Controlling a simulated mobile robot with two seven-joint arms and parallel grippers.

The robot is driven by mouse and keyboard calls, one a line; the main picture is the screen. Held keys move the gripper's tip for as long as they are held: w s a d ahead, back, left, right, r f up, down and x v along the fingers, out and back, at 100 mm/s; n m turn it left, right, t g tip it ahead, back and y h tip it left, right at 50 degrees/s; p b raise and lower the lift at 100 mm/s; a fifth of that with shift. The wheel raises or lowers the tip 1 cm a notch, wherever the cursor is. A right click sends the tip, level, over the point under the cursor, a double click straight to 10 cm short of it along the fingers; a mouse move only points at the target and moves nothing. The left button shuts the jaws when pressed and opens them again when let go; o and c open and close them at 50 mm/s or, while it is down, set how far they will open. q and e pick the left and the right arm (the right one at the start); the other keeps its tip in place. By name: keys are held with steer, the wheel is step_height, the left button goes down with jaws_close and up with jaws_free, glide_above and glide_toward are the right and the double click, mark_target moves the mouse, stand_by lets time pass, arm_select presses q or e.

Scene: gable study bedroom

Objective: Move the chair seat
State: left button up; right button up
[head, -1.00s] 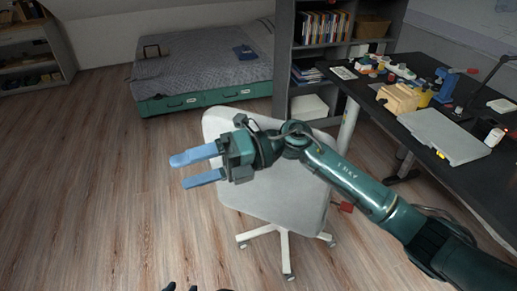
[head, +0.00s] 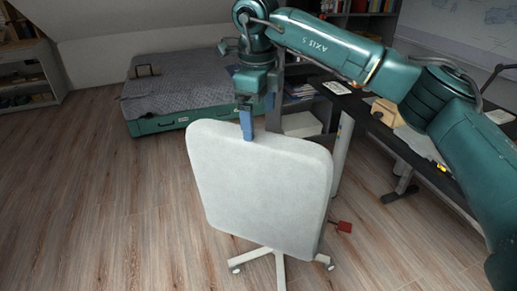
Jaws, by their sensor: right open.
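The office chair shows as a light grey, rounded panel (head: 262,190) in the middle of the head view, standing on a white wheeled base (head: 280,262). This panel looks like the backrest; the seat is mostly hidden behind it. A red lever (head: 343,227) sticks out at the right. My right gripper (head: 257,122) hangs over the panel's top edge, open, with blue fingers pointing down. One finger is in front of the panel, and the other seems to be behind the edge. I cannot tell whether either touches it. My left gripper is out of view.
A bed with green drawers (head: 170,122) stands behind at the left. A black desk (head: 352,100) with a tan block (head: 387,110) on it is at the right. A shelf (head: 30,75) stands at the far left. The wooden floor left of the chair is clear.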

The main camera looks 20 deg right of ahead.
mark_target(261, 151)
steer(key=f, duration=1)
steer(key=shift+w+d+f, duration=0.2)
steer(key=shift+w+d, duration=0.05)
steer(key=shift+w, duration=0.1)
